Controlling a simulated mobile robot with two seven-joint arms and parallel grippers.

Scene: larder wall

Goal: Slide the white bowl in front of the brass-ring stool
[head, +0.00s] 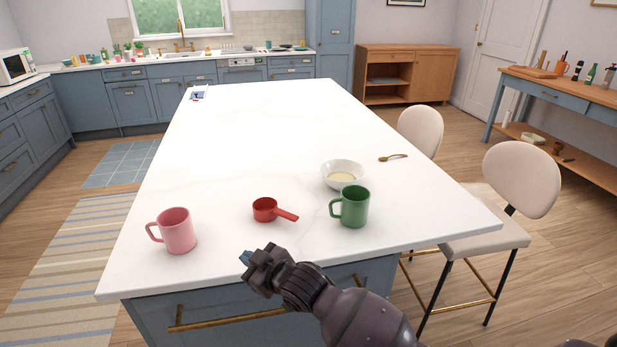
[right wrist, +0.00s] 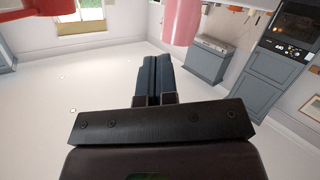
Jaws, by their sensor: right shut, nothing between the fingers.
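The white bowl (head: 332,184) stands on the white island top near its right side, with something pale yellow inside. A green mug (head: 354,209) stands just in front of it and overlaps its lower edge in the head view. A cream stool (head: 487,238) with brass bars between its dark legs stands at the island's right side. A second cream stool (head: 419,130) is behind it; its legs are mostly hidden. My right gripper (head: 246,258) is at the island's front edge, left of and nearer than the bowl. Its fingers (right wrist: 151,62) are together and empty in the right wrist view. My left gripper is out of view.
A red measuring cup (head: 265,210) lies between the bowl and a pink mug (head: 177,232) at the front left. A brass spoon (head: 393,157) lies right of the bowl. The island top (head: 235,130) is clear behind these, apart from a small card (head: 198,94) at the far end.

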